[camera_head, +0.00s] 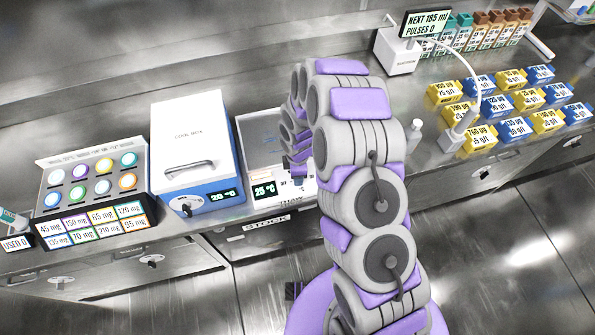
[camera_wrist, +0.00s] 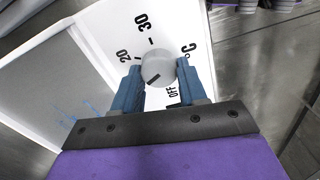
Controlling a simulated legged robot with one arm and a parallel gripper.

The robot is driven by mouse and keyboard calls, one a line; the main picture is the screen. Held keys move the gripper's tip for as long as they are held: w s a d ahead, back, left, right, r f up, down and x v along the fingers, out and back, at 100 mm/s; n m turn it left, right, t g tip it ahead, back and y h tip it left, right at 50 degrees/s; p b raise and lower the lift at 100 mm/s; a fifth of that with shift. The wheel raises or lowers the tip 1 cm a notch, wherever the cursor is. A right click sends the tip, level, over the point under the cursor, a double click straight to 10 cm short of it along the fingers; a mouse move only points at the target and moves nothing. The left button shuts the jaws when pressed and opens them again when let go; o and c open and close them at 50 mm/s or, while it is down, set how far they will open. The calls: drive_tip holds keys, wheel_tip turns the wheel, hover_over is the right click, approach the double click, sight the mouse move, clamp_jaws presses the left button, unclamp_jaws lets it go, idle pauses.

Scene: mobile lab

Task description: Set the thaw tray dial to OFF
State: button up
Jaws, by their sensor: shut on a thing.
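The thaw tray (camera_head: 262,132) is a white box with a metallic top on the bench, its front reading 25 °C. Its round grey dial (camera_wrist: 157,63) shows in the wrist view on a white panel marked 20, 30, °C and OFF. A short dark mark is on the dial's lower left part, off the OFF label (camera_wrist: 172,92), which lies below right. My gripper (camera_wrist: 159,70) has its two blue fingers on either side of the dial, shut on it. In the head view my gripper (camera_head: 298,172) is at the tray's front, and the arm hides the tray's right part.
A white and blue lidded box (camera_head: 193,140) stands close left of the tray. Further left is a rack of coloured caps (camera_head: 92,185). To the right are a white dispenser (camera_head: 397,55) with a hose and several yellow and blue blocks (camera_head: 493,100).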

drive_tip(key=n+p, duration=0.1)
drive_tip(key=n, duration=0.5)
drive_tip(key=shift+w+r, duration=0.1)
drive_tip(key=shift+r, duration=0.05)
drive_tip(key=n, duration=0.4)
drive_tip(key=shift+n, duration=1.5)
drive_tip(key=o, duration=0.9)
drive_tip(key=shift+c, duration=0.2)
drive_tip(key=shift+o, duration=1)
